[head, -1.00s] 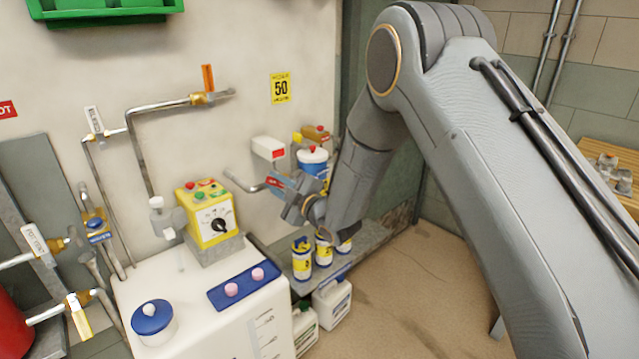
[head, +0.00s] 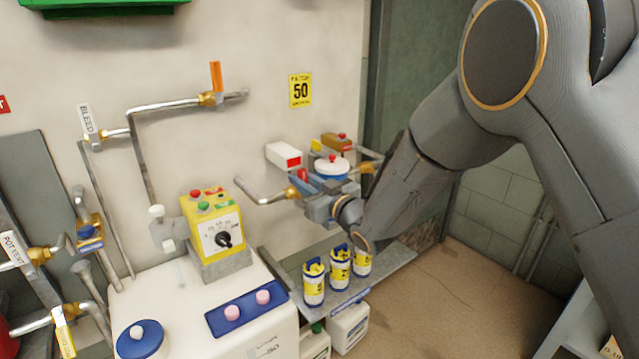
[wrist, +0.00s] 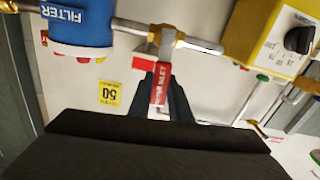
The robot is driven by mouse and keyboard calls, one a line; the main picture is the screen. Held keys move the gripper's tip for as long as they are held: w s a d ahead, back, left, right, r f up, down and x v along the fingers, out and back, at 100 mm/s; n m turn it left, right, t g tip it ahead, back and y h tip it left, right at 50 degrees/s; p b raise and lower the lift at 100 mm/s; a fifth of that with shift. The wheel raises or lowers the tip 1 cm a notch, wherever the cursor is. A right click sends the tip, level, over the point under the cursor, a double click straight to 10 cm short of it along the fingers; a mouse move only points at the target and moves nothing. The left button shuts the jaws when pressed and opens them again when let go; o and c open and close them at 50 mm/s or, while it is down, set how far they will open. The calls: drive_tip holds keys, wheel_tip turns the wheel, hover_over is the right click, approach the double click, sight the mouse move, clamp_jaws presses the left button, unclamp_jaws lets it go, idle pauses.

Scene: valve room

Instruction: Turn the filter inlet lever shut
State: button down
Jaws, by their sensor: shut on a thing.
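The filter inlet lever is a red handle with white lettering in the wrist view (wrist: 160,88). It lies between the fingers of my gripper (wrist: 163,92), which is shut on it. Its metal root meets the valve on the pipe (wrist: 198,44), and the handle stands roughly crosswise to that pipe there. The blue filter housing (wrist: 85,25) is beside it, lettered FILTER. In the head view, my gripper (head: 318,207) is in front of the filter (head: 332,168), beside a brass fitting. Only a small red part of the lever (head: 303,175) shows; my gripper hides much of the valve.
A yellow dial box (head: 213,230) stands on the white tank (head: 185,290), left of my gripper. Yellow-labelled bottles (head: 314,285) stand on a shelf below it. A white box with a red mark (head: 284,156) is on the wall behind. Floor at right is open.

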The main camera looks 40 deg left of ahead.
drive_tip(key=shift+w+r+m, duration=0.15)
drive_tip(key=shift+w+m, duration=0.25)
drive_tip(key=shift+m, duration=0.1)
drive_tip(key=c, duration=1.6)
unclamp_jaws()
drive_tip(key=shift+w, duration=0.1)
drive_tip(key=shift+s+d, duration=0.2)
drive_tip(key=shift+d, duration=0.35)
drive_tip(key=d, duration=0.2)
drive_tip(key=d+b, duration=0.1)
drive_tip(key=d, duration=0.1)
drive_tip(key=s+d, duration=0.1)
drive_tip(key=d, duration=0.1)
drive_tip(key=shift+s+d, duration=0.1)
drive_tip(key=shift+d, duration=0.2)
